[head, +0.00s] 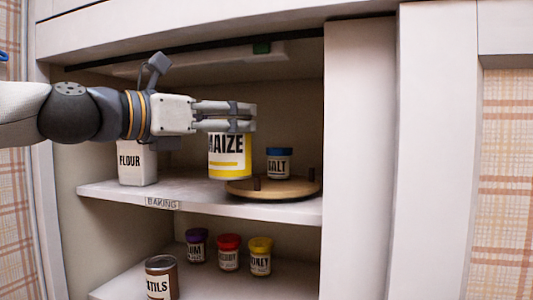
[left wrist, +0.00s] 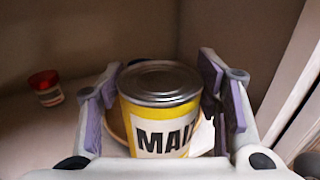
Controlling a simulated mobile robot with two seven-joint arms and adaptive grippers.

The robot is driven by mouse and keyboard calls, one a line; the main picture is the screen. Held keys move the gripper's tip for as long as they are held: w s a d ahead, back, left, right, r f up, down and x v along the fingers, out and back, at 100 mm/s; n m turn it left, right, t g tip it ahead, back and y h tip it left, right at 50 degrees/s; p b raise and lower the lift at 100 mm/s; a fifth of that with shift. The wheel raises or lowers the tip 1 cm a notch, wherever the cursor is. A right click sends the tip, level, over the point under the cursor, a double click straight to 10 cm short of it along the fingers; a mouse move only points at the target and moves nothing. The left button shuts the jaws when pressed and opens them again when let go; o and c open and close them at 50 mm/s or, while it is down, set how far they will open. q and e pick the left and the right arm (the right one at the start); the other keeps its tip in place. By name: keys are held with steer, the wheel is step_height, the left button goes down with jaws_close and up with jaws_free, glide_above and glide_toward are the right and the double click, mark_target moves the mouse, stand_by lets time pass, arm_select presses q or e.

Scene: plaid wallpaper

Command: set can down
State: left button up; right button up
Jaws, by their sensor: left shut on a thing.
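The can (head: 229,165), yellow and white with the label MAIZE, is upright at the upper shelf. My left gripper (head: 246,116) comes in from the left and is shut on it near its top. In the left wrist view the can's metal lid (left wrist: 160,82) shows between my two fingers (left wrist: 166,108). In the head view the can's lower edge overlaps the left part of a round wooden turntable (head: 250,192); I cannot tell whether it touches. My right gripper is not in view.
A blue-lidded SALT jar (head: 279,165) stands on the turntable, right of the can. A white FLOUR canister (head: 138,165) stands left. A red-lidded jar (left wrist: 46,88) shows in the wrist view. Several jars and a brown can (head: 161,278) stand below. A white panel (head: 360,160) bounds the right.

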arm_select(q)
steer(key=w+d+f, duration=0.1)
steer(key=w+d, duration=0.1)
steer(key=w+d+f, duration=0.1)
steer(key=w+d, duration=0.1)
steer(key=w+d+f+b, duration=0.1)
steer(key=w+d, duration=0.1)
steer(key=shift+w+d, duration=0.15)
steer(key=shift+r, duration=0.1)
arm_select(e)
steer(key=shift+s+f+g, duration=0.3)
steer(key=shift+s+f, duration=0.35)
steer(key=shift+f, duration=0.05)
arm_select(q)
steer(key=o, duration=1.7)
steer(key=shift+f, duration=0.2)
steer(key=shift+r, duration=0.1)
